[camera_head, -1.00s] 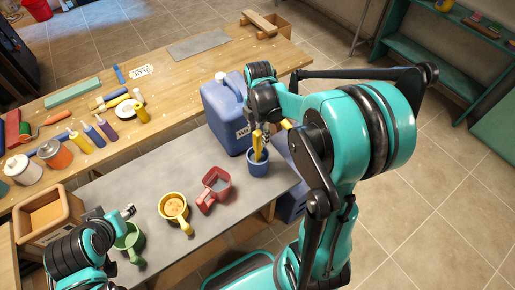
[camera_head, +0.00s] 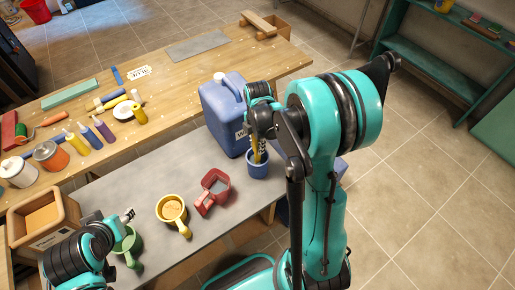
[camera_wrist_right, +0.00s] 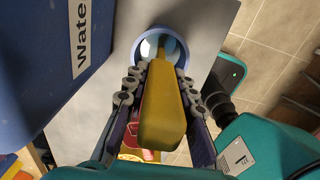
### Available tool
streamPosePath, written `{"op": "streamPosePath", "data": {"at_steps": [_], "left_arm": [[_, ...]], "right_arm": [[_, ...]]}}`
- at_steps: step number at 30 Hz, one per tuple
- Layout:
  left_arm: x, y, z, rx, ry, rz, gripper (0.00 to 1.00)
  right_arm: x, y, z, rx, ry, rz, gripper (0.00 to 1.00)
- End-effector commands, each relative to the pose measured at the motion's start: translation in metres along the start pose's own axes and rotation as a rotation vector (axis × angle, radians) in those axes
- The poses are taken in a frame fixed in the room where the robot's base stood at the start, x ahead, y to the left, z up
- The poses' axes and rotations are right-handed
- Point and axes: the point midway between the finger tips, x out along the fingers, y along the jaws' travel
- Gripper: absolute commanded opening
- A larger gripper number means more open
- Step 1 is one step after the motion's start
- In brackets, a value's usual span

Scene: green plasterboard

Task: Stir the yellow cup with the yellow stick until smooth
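The yellow cup (camera_head: 172,209) stands on the grey mat with its handle toward the front and pale orange content inside. The yellow stick (camera_head: 257,151) stands in the blue cup (camera_head: 258,168). The stick also shows in the right wrist view (camera_wrist_right: 161,112), its lower end inside the blue cup (camera_wrist_right: 160,38). My right gripper (camera_head: 260,143) is over the blue cup. Its fingers (camera_wrist_right: 162,72) are on both sides of the stick, with small gaps showing. My left gripper (camera_head: 128,214) is beside the green cup (camera_head: 128,243); its finger opening is unclear.
A blue jug (camera_head: 219,115) is close behind my right gripper. A wooden box (camera_head: 40,222) is at the left. Bottles and tools lie on the wooden bench (camera_head: 180,80).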

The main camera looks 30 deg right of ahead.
Motion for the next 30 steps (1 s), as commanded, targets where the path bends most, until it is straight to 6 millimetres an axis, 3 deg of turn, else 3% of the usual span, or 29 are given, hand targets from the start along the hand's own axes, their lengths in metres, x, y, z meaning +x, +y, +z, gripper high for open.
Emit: {"op": "streamPosePath", "data": {"at_steps": [13, 24, 30], "left_arm": [[-0.002, 0.0, -0.001, 0.0, 0.0, 0.0, 0.44], [-0.016, 0.0, -0.012, 0.0, 0.0, 0.0, 0.44], [-0.019, 0.0, -0.013, 0.0, 0.0, 0.0, 0.44]], "right_arm": [[-0.007, 0.0, 0.0, 0.0, 0.0, 0.001, 0.0], [-0.079, 0.0, 0.0, 0.0, 0.0, 0.0, 0.0], [-0.099, 0.0, 0.0, 0.0, 0.0, 0.0, 0.0]]}}
